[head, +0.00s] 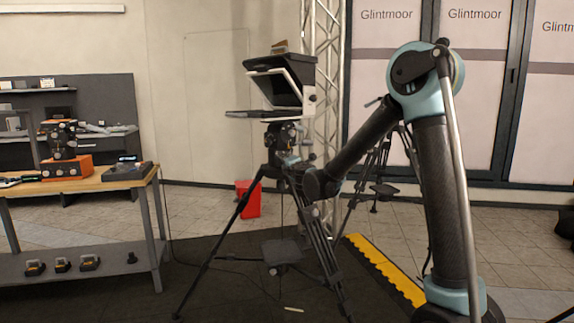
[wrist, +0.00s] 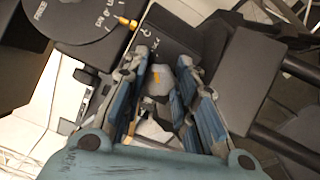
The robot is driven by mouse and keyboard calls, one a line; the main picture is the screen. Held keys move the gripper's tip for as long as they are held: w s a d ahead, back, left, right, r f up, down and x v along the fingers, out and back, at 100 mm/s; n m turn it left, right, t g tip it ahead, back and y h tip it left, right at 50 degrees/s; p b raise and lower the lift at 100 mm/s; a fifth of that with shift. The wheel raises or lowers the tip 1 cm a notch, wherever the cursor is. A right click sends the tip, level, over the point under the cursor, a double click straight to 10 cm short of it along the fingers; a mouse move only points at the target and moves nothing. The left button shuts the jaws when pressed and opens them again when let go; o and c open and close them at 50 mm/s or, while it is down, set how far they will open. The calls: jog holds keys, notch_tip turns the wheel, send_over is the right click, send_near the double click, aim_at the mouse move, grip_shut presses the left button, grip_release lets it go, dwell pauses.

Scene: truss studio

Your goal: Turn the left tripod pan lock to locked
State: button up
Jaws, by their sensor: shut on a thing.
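The left tripod (head: 240,210) stands with its camera head (head: 283,135) below a prompter. In the wrist view, a small grey knob with an orange mark (wrist: 185,72), apparently the pan lock, sits between my fingers. My gripper (wrist: 168,80) is shut on it, one finger on each side. In the head view my gripper (head: 289,158) is small at the tripod head, partly hidden by dark parts. A dark round dial (wrist: 80,18) with "FREE" lettering and a brass pointer (wrist: 125,22) lies at upper left. The lock's exact setting cannot be read.
A prompter (head: 282,85) sits above the tripod head. A workbench (head: 100,185) with equipment is at left. A red bin (head: 248,198), a truss (head: 322,60) and another tripod (head: 388,165) stand behind. A yellow-edged ramp (head: 385,270) lies at right.

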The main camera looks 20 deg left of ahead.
jog(key=shift+d, duration=0.2)
jog(key=o, duration=1)
jog(key=shift+w+f, duration=0.1)
jog(key=shift+o, duration=0.4)
jog(key=shift+a, duration=0.1)
jog(key=v, duration=0.8)
